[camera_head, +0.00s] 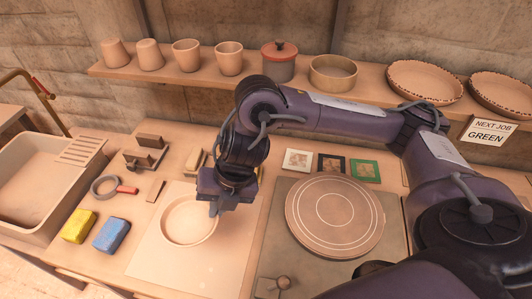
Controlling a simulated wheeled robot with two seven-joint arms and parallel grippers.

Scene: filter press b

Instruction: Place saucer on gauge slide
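The saucer (183,226) is a shallow, pale round dish. It lies on a pale board (150,250) at the middle left of the bench. My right gripper (215,209) points down at the saucer's right rim, and its body hides part of that rim. I cannot tell whether its fingers touch the rim or how far apart they are. A small wooden fixture with upright blocks (146,152) stands behind and left of the saucer; it may be the gauge slide, but I cannot tell for sure. My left gripper is not in view.
A ringed round wheel (335,217) sits on a grey slab right of the saucer. Yellow (78,226) and blue (111,235) sponges, a ring tool (105,187) and a sink (40,180) are left. Small tiles (331,165) lie behind the wheel. A shelf (215,82) holds pots.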

